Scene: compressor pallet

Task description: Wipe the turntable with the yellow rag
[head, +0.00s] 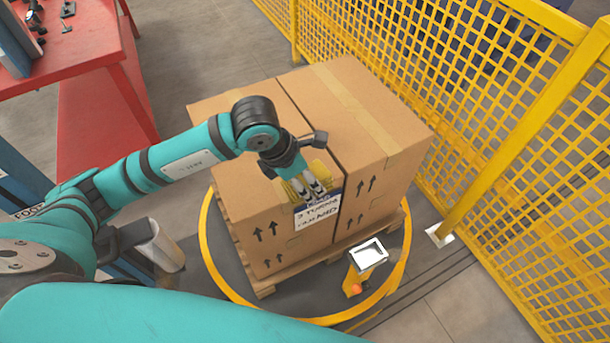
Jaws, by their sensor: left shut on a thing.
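The turntable (222,268) is a dark round plate with a yellow ring, set at floor level. My left gripper (316,191) points down at the near top edge of the left box. It is shut on the yellow rag (291,191), whose yellow parts show on both sides of the fingers. Whether the rag touches the box is hard to tell. My right gripper is out of view.
A handwritten sign (319,213) hangs on the box front below the gripper. A small pedestal with a white-framed panel (368,254) stands at the turntable's front right. Yellow mesh fence (500,150) closes the right. A red workbench (85,55) and a pale bin (163,247) are left.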

